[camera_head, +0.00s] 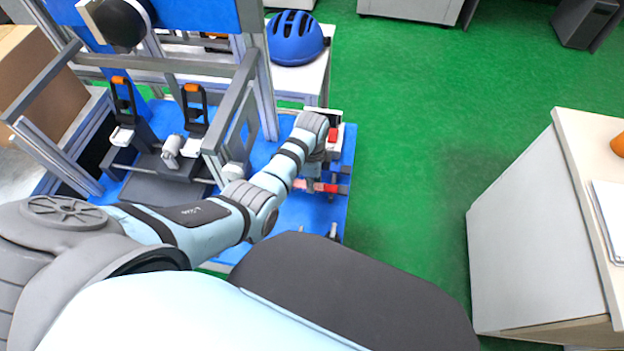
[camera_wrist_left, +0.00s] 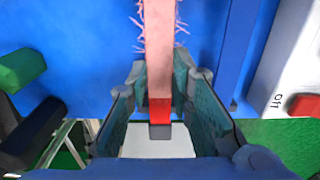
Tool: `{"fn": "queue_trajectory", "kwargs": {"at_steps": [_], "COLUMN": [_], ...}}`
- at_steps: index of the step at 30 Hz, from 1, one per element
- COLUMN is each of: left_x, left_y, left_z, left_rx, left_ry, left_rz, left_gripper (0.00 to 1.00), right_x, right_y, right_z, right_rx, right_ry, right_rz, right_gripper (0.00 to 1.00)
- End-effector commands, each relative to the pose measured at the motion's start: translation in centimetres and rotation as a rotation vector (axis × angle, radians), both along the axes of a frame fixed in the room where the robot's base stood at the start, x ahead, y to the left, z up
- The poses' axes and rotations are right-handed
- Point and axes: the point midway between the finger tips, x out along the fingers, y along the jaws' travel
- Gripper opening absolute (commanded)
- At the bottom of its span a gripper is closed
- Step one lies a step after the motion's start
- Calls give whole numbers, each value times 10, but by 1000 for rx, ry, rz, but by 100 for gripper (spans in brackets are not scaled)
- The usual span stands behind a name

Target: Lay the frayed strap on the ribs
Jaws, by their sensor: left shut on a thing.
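The frayed strap (camera_wrist_left: 160,40) is a pink band with loose fibres along its sides and a red section with a grey tip. It runs between the fingers of my left gripper (camera_wrist_left: 162,118), which is shut on it near the red end. In the head view the gripper (camera_head: 314,172) is over the right edge of the blue base, mostly hidden by its own wrist. The strap (camera_head: 325,187) shows there as a short pink and red piece. I cannot clearly make out the ribs. My right gripper is not in view.
A grey-framed drop tower (camera_head: 250,85) stands on the blue base (camera_head: 300,215) at left. A white box with a red button (camera_head: 333,134) is beside the wrist. A blue helmet (camera_head: 295,37) sits on a table behind. Green floor is clear at right, up to a white cabinet (camera_head: 535,230).

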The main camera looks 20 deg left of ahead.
Motion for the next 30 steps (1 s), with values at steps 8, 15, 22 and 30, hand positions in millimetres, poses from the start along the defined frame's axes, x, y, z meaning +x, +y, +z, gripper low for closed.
{"fn": "queue_trajectory", "kwargs": {"at_steps": [8, 15, 22, 30], "left_x": [0, 0, 1, 1], "left_y": [0, 0, 0, 0], "left_z": [1, 1, 20, 93], "left_rx": [0, 0, 0, 0], "left_ry": [0, 0, -3, -4], "left_rz": [0, 0, 0, 1], "left_gripper": [39, 44, 44, 44], "right_x": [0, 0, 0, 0], "right_y": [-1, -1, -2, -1], "right_z": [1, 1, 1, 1], "right_rx": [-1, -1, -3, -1], "right_ry": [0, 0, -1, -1], "right_rz": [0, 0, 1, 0], "right_gripper": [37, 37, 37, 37]}}
